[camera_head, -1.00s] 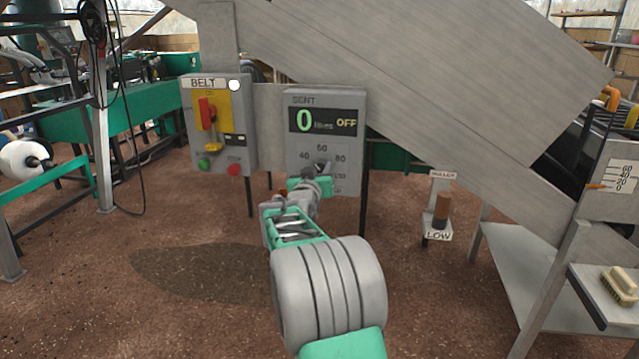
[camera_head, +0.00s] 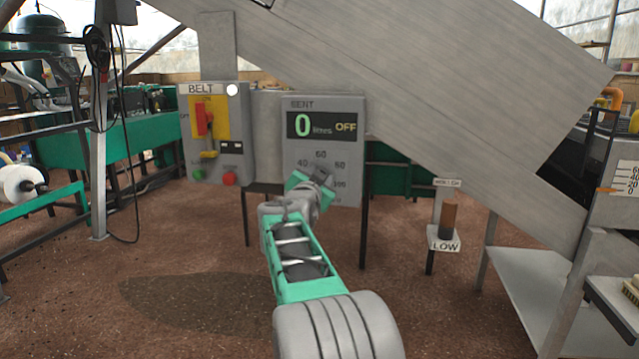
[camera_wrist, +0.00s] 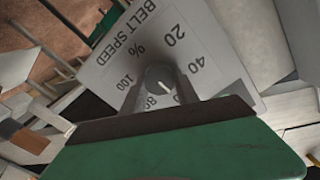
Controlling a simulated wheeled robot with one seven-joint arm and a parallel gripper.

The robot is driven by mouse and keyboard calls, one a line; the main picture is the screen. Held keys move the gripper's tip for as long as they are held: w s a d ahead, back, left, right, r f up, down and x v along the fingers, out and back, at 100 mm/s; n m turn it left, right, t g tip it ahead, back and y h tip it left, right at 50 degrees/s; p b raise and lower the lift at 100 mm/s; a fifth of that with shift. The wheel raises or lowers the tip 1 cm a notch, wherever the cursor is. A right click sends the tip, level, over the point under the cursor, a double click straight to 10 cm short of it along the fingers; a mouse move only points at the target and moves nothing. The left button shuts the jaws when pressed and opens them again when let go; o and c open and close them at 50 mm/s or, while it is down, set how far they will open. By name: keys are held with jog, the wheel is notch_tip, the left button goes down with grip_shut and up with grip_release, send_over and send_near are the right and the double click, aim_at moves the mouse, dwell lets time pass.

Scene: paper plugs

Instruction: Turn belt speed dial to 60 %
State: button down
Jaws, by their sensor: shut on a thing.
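The belt speed dial is a small grey knob (camera_wrist: 160,80) with a white pointer line, on a grey plate (camera_wrist: 105,70) lettered BELT SPEED %. The wrist view shows 20, 40, 80 and 100. The 60 is hidden there, but it shows above the dial in the head view. The pointer aims at the stretch between 40 and 80; its exact reading is unclear. My gripper (camera_wrist: 160,92) is shut on the knob, one finger on each side. In the head view my gripper (camera_head: 322,177) covers most of the dial on the display box (camera_head: 354,110).
The display reads 0 litres and OFF. Left of it, the BELT box (camera_head: 244,120) carries a red and yellow switch, a green button (camera_head: 198,175) and a red button (camera_head: 229,178). A lever (camera_head: 448,220) marked LOW stands to the right. A sloping grey chute hangs above.

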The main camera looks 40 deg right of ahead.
dwell(0.4)
jog(key=c, duration=0.9)
grip_release()
jog(key=v, duration=0.7)
jog(key=shift+s+a+p, duration=0.25)
jog(key=shift+a+p, duration=0.05)
jog(key=shift+p, duration=0.1)
